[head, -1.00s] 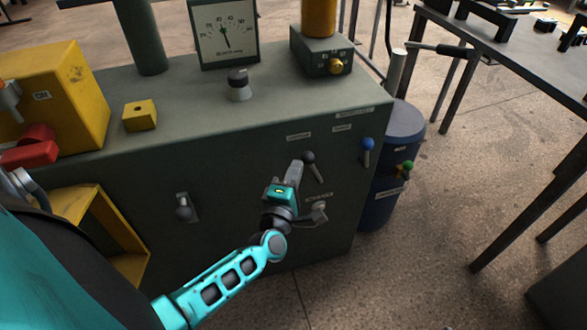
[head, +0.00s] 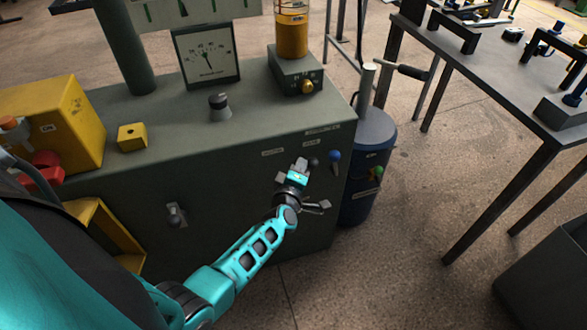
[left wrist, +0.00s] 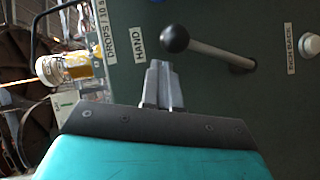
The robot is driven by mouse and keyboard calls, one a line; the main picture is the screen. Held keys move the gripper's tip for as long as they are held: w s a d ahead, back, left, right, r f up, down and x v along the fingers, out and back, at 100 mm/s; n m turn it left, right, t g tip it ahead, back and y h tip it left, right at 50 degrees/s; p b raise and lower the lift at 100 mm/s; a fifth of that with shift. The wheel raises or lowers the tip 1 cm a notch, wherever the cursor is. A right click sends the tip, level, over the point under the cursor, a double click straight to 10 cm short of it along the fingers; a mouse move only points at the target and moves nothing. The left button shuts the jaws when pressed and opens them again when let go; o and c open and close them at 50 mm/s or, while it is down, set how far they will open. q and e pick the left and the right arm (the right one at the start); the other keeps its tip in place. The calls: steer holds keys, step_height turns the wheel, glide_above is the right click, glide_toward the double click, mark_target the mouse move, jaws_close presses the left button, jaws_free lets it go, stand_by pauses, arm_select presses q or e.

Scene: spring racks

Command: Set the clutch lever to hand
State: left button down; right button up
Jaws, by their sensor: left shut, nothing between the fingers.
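The clutch lever has a black knob (head: 313,162) and sits on the front of the dark green cabinet. In the left wrist view, the knob (left wrist: 175,39) is beside the HAND label (left wrist: 139,43), and its grey shaft runs right and slightly down. My left gripper (head: 301,164) is shut and empty, just left of the knob in the head view. In the left wrist view, the closed fingertips (left wrist: 160,66) are just below the knob; I cannot tell whether they touch it. My right gripper is not in view.
A grey handle (head: 317,206) sticks out below. A blue drum (head: 372,138) with a green knob (head: 378,171) is beside the cabinet. Floor between drum and table (head: 480,100) is open.

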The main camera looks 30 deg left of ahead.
arm_select(q)
steer(key=shift+w+d, duration=0.65)
steer(key=shift+w+d+r, duration=0.1)
steer(key=shift+w+d, duration=0.05)
steer(key=shift+d, duration=0.1)
